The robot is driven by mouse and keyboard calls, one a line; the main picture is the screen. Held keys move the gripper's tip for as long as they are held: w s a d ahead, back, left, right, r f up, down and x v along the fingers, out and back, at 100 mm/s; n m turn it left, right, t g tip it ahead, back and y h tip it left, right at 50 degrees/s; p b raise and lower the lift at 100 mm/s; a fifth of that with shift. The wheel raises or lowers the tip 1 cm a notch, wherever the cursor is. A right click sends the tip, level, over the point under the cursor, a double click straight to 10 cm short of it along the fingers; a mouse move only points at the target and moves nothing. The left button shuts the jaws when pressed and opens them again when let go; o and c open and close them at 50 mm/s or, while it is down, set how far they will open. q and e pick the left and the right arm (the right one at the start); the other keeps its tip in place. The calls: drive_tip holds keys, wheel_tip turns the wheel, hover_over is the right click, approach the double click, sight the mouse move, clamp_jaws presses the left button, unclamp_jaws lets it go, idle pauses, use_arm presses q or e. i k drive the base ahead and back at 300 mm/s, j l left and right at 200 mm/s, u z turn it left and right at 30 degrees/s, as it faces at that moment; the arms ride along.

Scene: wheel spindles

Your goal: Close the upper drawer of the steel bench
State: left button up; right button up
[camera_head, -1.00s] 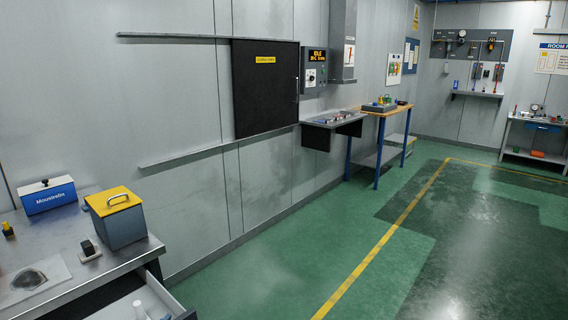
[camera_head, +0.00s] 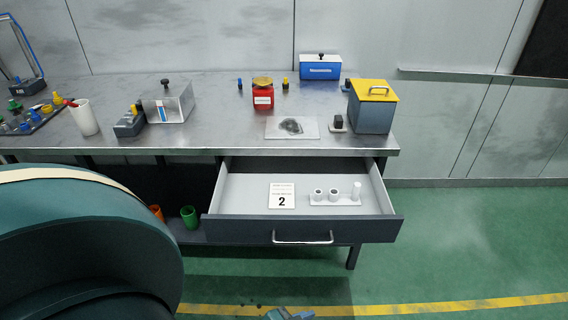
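The steel bench (camera_head: 230,140) stands ahead of me, its worktop spanning the left and middle of the view. Its upper drawer (camera_head: 249,232) is pulled well out toward me. The drawer has a dark front and a light bar handle (camera_head: 303,241). Inside lie a white card marked 2 (camera_head: 282,196) and a white holder (camera_head: 335,201) with small white cylindrical parts. I make out neither gripper clearly. A small blue-grey piece at the bottom edge is cut off, and I cannot tell what it is.
A yellow-lidded box (camera_head: 372,112), a blue box (camera_head: 320,68), a red jar (camera_head: 263,97) and a white cup (camera_head: 84,117) stand on the bench. A green cup (camera_head: 189,217) is on the lower shelf. Floor right of the bench is clear. A large teal form covers the lower left.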

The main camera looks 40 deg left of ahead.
sight(239, 211)
drive_tip(key=u, duration=1.1)
drive_tip(key=k, duration=0.1)
drive_tip(key=j+u, duration=0.15)
drive_tip(key=i+j, duration=0.05)
